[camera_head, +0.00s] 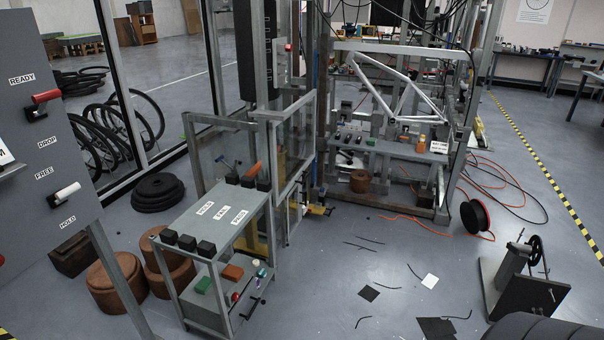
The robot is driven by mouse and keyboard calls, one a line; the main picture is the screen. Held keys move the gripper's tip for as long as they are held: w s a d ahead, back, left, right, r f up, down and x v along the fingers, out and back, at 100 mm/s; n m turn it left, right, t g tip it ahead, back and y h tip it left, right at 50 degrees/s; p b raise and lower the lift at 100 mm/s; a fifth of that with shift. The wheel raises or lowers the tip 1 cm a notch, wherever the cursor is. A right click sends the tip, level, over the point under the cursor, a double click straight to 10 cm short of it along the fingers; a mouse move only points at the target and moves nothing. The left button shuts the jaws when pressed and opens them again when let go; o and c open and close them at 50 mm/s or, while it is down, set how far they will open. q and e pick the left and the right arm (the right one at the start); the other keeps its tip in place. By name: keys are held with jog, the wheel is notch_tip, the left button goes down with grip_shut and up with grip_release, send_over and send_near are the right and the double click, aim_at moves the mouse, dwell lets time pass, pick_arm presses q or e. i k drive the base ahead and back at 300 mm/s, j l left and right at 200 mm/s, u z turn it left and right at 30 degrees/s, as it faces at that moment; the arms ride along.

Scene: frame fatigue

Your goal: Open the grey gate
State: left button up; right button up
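A grey metal-framed guard with clear panels stands left of the middle, in front of the test rig. Its right-hand panel (294,140) looks like the grey gate. It stands upright at an angle to the rig, and I cannot tell whether it is latched. Another framed panel (222,150) stands left of it, partly behind the cart. The rig (437,165) holds a silver bicycle frame (402,88). Neither of my grippers is in view.
A grey cart (232,212) with labels and black blocks stands before the gate. A grey panel (42,130) with red and white handles is at left. Brown round blocks (115,283), a cable reel (477,217), hoses and scraps lie around. Floor right of the gate is mostly open.

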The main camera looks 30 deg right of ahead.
aim_at(277, 198)
jog(key=i+l+z, duration=0.1)
jog(key=i+z, duration=0.85)
jog(key=i+j+z, duration=0.2)
jog(key=i+z, duration=0.15)
jog(key=z, duration=0.15)
jog(key=i+l+z, duration=0.25)
jog(key=i, duration=0.4)
jog(key=i+z, duration=0.2)
jog(key=i, duration=0.4)
jog(key=i+l+u, duration=0.35)
jog(key=i+l, duration=0.15)
jog(key=i+l+u, duration=0.15)
jog(key=l, duration=0.3)
jog(key=i+l+u, duration=0.15)
jog(key=l, duration=0.25)
jog(key=i+l+u, duration=0.2)
jog(key=l, duration=0.2)
jog(key=i, duration=0.05)
